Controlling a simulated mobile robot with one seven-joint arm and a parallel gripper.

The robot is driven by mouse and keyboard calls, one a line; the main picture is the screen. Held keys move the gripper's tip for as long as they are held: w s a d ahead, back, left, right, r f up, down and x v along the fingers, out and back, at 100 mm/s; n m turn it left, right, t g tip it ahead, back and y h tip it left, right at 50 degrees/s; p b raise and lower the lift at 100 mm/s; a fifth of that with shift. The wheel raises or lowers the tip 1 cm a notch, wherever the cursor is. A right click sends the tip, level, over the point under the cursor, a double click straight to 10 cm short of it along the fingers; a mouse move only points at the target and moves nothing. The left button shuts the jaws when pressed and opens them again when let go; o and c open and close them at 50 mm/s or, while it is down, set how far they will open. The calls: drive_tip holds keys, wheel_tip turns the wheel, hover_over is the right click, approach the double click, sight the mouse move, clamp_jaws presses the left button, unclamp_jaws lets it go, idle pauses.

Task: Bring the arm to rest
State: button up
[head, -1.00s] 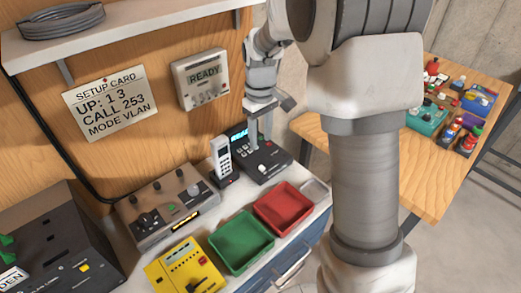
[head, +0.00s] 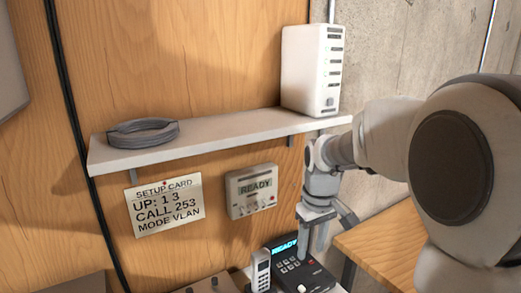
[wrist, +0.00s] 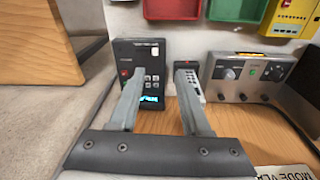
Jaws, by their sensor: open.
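My gripper (head: 314,238) is in front of the wooden panel, pointing down over the black keypad unit (head: 294,272) with its lit READY display. In the wrist view my gripper (wrist: 160,80) is open, with nothing between its two fingers. Its left finger overlaps the black keypad unit (wrist: 125,60) in that picture, and its right finger overlaps the cordless handset (wrist: 193,82). I cannot tell whether either finger touches them. In the head view the handset (head: 261,270) stands to the left of the fingers.
A shelf (head: 215,133) with a cable coil (head: 143,132) and white box (head: 312,69) runs above. A wooden table (head: 380,245) is at right. The wrist view shows red (wrist: 172,9) and green (wrist: 236,9) trays.

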drive_tip(key=s+d+r+m+t, duration=0.1)
drive_tip(key=s+r+m+t, duration=0.1)
drive_tip(key=s, duration=0.8)
drive_tip(key=s+r+m+t, duration=0.2)
drive_tip(key=s+r, duration=0.3)
drive_tip(key=s, duration=0.5)
drive_tip(key=shift+s+d+m+t, duration=0.3)
drive_tip(key=shift+d+m, duration=0.1)
drive_tip(key=shift+m, duration=0.1)
drive_tip(key=shift+w, duration=0.1)
wheel_tip(320, 180, down, 22)
drive_tip(key=s+a+b, duration=0.1)
drive_tip(key=a+b, duration=0.1)
drive_tip(key=b, duration=2)
drive_tip(key=shift+f, duration=0.15)
drive_tip(key=shift+s+a, duration=0.1)
